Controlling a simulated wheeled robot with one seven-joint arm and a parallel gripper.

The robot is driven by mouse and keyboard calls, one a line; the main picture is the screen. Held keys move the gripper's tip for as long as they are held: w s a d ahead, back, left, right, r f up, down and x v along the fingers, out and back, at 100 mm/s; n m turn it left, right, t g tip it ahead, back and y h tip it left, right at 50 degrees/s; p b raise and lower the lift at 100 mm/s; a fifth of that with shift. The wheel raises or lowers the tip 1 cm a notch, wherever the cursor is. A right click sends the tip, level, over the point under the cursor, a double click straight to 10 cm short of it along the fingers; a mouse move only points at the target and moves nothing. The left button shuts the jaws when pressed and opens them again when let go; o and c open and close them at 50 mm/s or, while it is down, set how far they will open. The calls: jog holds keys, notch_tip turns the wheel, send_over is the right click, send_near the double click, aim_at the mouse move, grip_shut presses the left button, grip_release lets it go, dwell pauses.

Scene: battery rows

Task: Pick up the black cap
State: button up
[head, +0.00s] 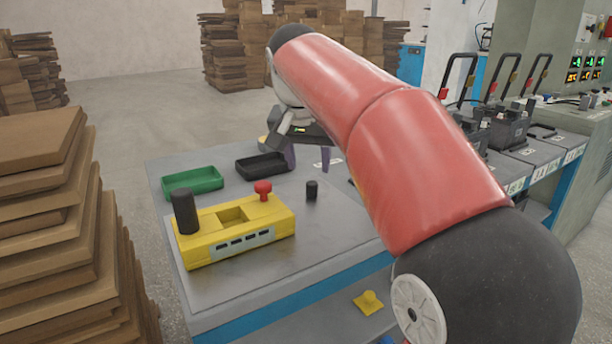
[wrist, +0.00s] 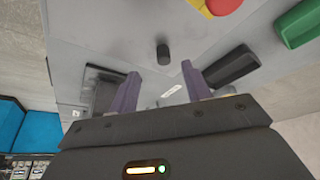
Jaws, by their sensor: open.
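A small black cylinder, which looks like the black cap (head: 311,190), stands upright on the grey tabletop to the right of the yellow box. It also shows in the wrist view (wrist: 163,54), upper middle, beyond the fingertips. My gripper (head: 308,160) is over the far part of the table with its purple fingers pointing down. In the wrist view my gripper (wrist: 160,84) is open with nothing between the fingers. The cap is apart from both fingers. A larger black cylinder (head: 185,212) stands on the left end of the yellow box.
The yellow box (head: 235,232) carries a red knob (head: 263,190). A green tray (head: 193,180) and a black tray (head: 262,165) lie behind it. A dark object (wrist: 103,90) lies left of the fingers. Stacked boards (head: 60,240) stand left of the table (head: 300,262). The table's front is clear.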

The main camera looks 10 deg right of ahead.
aim_at(312, 183)
jog(key=x, duration=0.2)
jog(key=w+x, duration=0.1)
jog(key=x, duration=0.2)
jog(key=b+x, duration=0.1)
jog(key=x, duration=0.2)
jog(key=shift+w+d+r, duration=0.2)
jog(key=shift+w+r, duration=0.1)
jog(key=shift+r, duration=0.05)
jog(key=c, duration=1)
jog(key=shift+c, duration=0.2)
